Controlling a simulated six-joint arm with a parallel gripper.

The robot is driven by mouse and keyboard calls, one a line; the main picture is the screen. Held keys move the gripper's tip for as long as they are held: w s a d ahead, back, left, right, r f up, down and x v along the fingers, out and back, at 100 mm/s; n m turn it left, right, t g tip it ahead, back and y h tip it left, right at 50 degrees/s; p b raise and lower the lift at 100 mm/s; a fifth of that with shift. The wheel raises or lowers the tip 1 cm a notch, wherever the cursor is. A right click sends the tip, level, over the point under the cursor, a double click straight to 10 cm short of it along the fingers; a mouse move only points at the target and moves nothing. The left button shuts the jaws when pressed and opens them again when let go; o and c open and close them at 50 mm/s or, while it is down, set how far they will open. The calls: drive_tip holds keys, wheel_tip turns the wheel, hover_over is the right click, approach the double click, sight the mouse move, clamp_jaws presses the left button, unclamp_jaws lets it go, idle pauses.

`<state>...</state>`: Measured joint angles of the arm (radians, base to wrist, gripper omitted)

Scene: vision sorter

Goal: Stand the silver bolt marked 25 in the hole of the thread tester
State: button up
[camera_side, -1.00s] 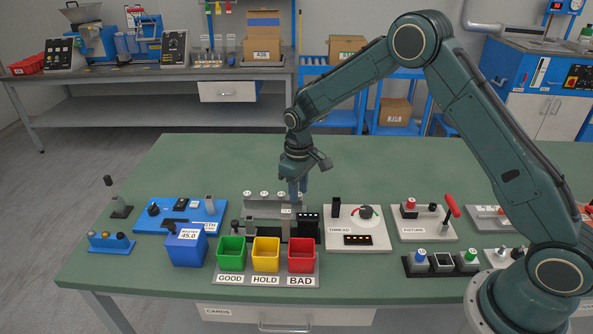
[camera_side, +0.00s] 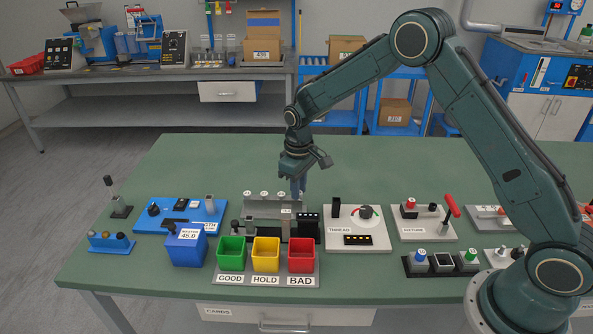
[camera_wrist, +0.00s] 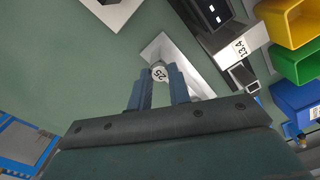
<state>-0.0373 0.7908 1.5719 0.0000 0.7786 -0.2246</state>
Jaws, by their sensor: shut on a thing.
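The thread tester (camera_side: 376,225) is a white plate labelled THREAD, right of the rack. It has a black post, a dial with a red mark and a dark display. I cannot make out its hole.
Several other white-headed bolts (camera_side: 264,193) stand in the rack left of my gripper. A dark box with a display (camera_side: 307,222) stands between rack and tester. Green (camera_side: 231,254), yellow (camera_side: 266,254) and red (camera_side: 301,255) bins sit in front. The green table behind the rack is clear.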

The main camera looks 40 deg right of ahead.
drive_tip(key=shift+r, duration=2.85)
drive_tip(key=s+d+r, duration=0.5)
drive_tip(key=s+r, duration=0.1)
drive_tip(key=s, duration=0.2)
drive_tip(key=shift+s+d, duration=0.2)
drive_tip(key=shift+d, duration=0.05)
drive_tip(key=shift+f, duration=0.15)
drive_tip(key=shift+f, duration=2.7)
drive_tip(key=shift+f, duration=1.8)
